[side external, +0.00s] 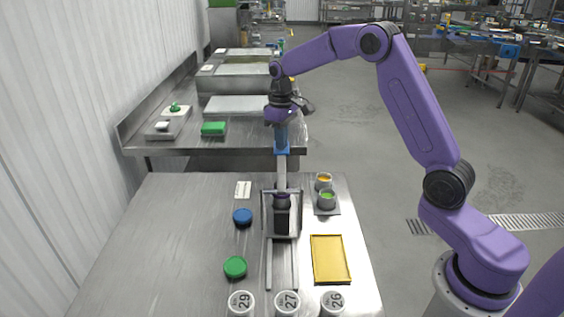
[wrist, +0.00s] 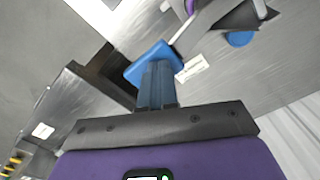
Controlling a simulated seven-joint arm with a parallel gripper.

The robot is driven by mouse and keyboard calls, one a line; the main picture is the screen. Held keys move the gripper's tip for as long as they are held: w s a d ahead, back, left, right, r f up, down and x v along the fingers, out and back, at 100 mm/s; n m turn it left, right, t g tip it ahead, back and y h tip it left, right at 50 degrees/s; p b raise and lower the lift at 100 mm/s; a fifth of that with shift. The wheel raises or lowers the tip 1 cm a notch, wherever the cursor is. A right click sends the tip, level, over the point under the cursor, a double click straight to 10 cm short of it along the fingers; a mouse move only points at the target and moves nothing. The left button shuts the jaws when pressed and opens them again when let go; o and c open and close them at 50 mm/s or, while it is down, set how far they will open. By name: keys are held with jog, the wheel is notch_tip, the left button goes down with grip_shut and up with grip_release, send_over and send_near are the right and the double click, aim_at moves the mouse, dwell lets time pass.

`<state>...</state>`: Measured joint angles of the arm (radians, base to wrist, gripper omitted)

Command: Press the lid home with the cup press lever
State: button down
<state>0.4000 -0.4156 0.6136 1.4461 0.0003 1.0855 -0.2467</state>
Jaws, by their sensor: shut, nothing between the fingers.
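The cup press (side external: 298,215) stands mid-table, a metal frame at the head of two rails. A dark cylinder with a purple band (side external: 282,217) is inside it; I cannot tell cup, lid and press head apart. The pale lever (side external: 281,174) points up and away from the press, with a blue handle (side external: 282,150) at its end. The handle also shows in the wrist view (wrist: 137,71). My gripper (side external: 281,141) is shut and empty, pointing down at the handle. Its fingertips (wrist: 157,68) overlap the handle in view; contact is unclear.
A blue lid (side external: 242,216) and green lid (side external: 235,267) lie left of the press. Right of it are an orange-filled cup (side external: 324,180), a green-filled cup (side external: 327,199) and a yellow tray (side external: 313,259). Several numbered white discs (side external: 287,303) line the front. A steel bench (side external: 240,135) stands behind.

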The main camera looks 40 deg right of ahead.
jog(key=shift+s+a+r, duration=0.1)
jog(key=shift+s+r, duration=0.05)
jog(key=shift+r, duration=2.15)
jog(key=shift+s+a, duration=0.15)
jog(key=shift+a, duration=0.1)
jog(key=s+a+r+n, duration=0.1)
jog(key=s+a+n, duration=0.1)
jog(key=s+a, duration=0.55)
jog(key=s+a+r+n, duration=0.1)
jog(key=s+a+n, duration=0.3)
jog(key=s, duration=0.7)
jog(key=s+d+f+n, duration=0.1)
jog(key=s+f, duration=0.1)
jog(key=s, duration=0.8)
jog(key=s+d+f+n, duration=0.1)
jog(key=s+n, duration=0.1)
jog(key=s, duration=0.8)
jog(key=shift+s+d+f+n, duration=0.2)
jog(key=shift+s+f+n, duration=0.1)
jog(key=shift+s+f, duration=0.1)
